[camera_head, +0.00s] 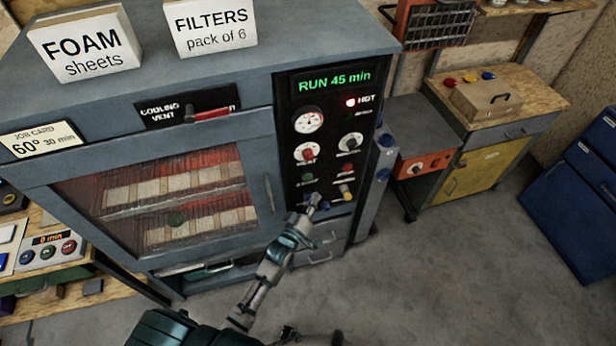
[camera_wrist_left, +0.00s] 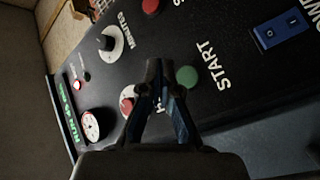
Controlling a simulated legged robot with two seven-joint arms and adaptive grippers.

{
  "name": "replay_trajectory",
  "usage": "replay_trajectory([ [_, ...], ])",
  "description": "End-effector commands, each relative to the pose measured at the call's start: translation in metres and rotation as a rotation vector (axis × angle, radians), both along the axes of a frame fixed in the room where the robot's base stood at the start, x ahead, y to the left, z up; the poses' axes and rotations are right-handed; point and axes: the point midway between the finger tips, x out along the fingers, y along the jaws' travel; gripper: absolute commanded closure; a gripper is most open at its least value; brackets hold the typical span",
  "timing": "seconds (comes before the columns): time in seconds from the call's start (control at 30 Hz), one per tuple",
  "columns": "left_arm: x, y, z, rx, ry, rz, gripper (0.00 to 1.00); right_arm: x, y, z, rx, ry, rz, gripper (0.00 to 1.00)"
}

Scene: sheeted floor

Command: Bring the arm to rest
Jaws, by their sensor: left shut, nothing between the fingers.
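My left gripper (camera_head: 313,201) is in front of the lower part of the oven's control panel (camera_head: 325,112). In the left wrist view its fingers (camera_wrist_left: 166,72) are together with nothing between them. They appear beside the green START button (camera_wrist_left: 187,77); whether they touch the panel I cannot tell. My left arm (camera_head: 268,272) reaches up from the bottom of the head view. The display (camera_head: 334,81) reads RUN 45 min and the red HOT lamp (camera_head: 350,102) is lit. My right gripper is not in view.
The oven (camera_head: 225,90) has its window door closed over glowing shelves. Boxes of foam sheets (camera_head: 85,45) and filters (camera_head: 210,25) stand on top. A job card (camera_head: 42,139) reads 60° 30 min. A yellow-doored bench (camera_head: 470,172) and blue cabinet (camera_head: 580,190) stand right; the floor (camera_head: 440,280) between is clear.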

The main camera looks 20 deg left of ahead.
Motion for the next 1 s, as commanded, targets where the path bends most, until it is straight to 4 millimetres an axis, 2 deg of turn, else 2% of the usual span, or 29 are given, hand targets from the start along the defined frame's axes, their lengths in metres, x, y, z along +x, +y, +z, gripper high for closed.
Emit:
replay_trajectory([
  [0.77, 0.0, 0.0, -0.003, 0.004, 0.006, 0.0, 1.0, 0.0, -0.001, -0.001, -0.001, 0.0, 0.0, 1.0],
  [0.87, -0.003, 0.001, -0.027, 0.037, 0.048, 0.003, 1.0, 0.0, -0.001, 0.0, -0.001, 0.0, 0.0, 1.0],
  [0.97, -0.013, 0.004, -0.082, 0.12, 0.149, 0.004, 1.0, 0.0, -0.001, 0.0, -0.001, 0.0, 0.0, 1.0],
  [1.0, -0.021, 0.006, -0.111, 0.165, 0.203, 0.001, 1.0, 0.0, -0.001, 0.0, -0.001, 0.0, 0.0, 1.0],
])
